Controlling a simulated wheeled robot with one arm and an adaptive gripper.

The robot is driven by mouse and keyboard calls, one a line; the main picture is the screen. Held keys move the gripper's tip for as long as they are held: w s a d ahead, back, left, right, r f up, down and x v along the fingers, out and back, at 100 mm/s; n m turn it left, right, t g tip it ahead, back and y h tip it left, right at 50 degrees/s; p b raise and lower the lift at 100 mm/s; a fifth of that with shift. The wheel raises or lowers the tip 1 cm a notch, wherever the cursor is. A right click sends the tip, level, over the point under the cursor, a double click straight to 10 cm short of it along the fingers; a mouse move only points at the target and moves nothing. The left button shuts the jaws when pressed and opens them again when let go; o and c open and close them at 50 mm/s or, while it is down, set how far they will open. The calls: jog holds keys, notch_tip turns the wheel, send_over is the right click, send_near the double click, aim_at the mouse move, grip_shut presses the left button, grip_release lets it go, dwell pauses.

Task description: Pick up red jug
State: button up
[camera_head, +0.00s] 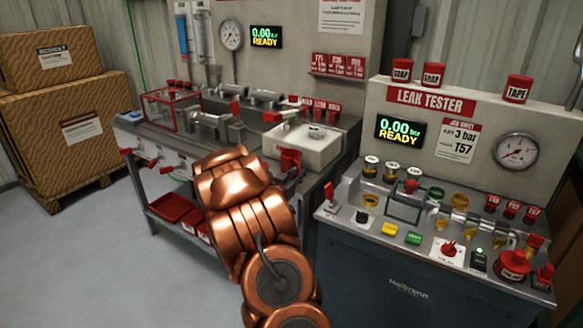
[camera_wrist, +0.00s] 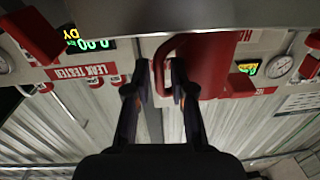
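The red jug (camera_head: 290,160) is by the front of the left steel bench, beside the white basin. In the wrist view the jug (camera_wrist: 208,65) is large at top centre, with its handle (camera_wrist: 159,65) toward the left. My gripper (camera_wrist: 159,82) is open, with one dark finger on each side of the handle bar. Gaps show between the bar and the fingers. In the head view my gripper (camera_head: 292,178) is small and dark at the jug, and my copper arm hides part of the bench.
The white basin (camera_head: 302,150) stands just behind the jug. The leak tester console (camera_head: 345,210) with many small parts is close on the right. A red-framed clear box (camera_head: 172,112) sits at the bench's left. Cardboard boxes (camera_head: 62,135) stand far left; floor before them is clear.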

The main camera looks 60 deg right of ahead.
jog(key=shift+c, duration=0.2)
grip_shut()
jog(key=shift+r, duration=0.1)
dwell(0.5)
jog(key=shift+r+b, duration=0.35)
jog(key=shift+r, duration=1.15)
jog(key=shift+a+r, duration=0.2)
jog(key=shift+a, duration=0.15)
jog(key=a+r+b, duration=0.1)
jog(key=a, duration=1.4)
jog(key=shift+r+b, duration=0.2)
jog(key=shift+b, duration=0.15)
jog(key=shift+w+a, duration=0.1)
jog(key=shift+a, duration=0.1)
